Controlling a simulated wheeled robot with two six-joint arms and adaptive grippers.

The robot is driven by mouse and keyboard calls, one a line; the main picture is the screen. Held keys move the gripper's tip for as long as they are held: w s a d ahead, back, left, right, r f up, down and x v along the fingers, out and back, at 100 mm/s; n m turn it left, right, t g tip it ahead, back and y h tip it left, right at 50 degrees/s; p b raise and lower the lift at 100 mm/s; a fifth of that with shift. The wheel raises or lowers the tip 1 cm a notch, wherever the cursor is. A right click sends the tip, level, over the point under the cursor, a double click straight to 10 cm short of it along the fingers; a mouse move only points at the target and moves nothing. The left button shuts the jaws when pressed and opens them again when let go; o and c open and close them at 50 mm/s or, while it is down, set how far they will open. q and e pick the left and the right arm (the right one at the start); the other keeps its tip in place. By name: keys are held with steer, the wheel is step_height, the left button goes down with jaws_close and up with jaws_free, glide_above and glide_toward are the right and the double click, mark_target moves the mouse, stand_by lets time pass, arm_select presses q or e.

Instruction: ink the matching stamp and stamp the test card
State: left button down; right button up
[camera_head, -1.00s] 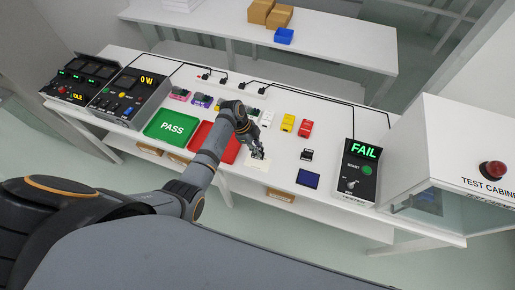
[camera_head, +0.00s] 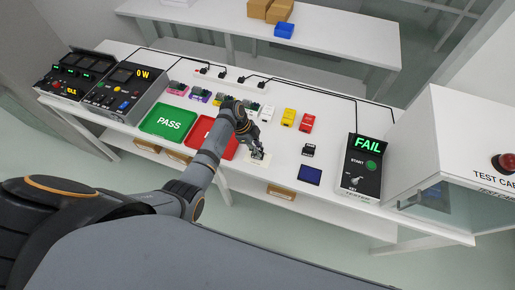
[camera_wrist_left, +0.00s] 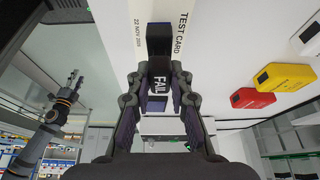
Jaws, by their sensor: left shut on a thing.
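My left gripper (camera_head: 257,153) is shut on a black stamp (camera_wrist_left: 160,84) with FAIL lettered on it in white. It holds the stamp at the white test card (camera_head: 262,161), whose TEST CARD print also shows in the left wrist view (camera_wrist_left: 182,32). I cannot tell whether the stamp's face touches the card. A second dark stamp (camera_head: 308,150) stands to the right, its label unreadable. The blue ink pad (camera_head: 309,175) lies nearer the front edge. The tester (camera_head: 361,168) shows FAIL in green. My right gripper (camera_wrist_left: 70,92) hangs off the table, its jaws too small to judge.
A green PASS tray (camera_head: 169,122) and a red tray (camera_head: 229,151) lie left of the card, the red one partly behind my arm. White, yellow and red blocks (camera_head: 306,123) stand behind. The test cabinet (camera_head: 445,145) closes the right end.

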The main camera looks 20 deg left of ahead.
arm_select(q)
steer(key=shift+f+b, duration=0.4)
steer(key=shift+f, duration=0.1)
stand_by(0.4)
steer(key=shift+s+f, duration=0.1)
stand_by(1.1)
step_height(320, 180, up, 7)
steer(key=p, duration=0.7)
stand_by(0.4)
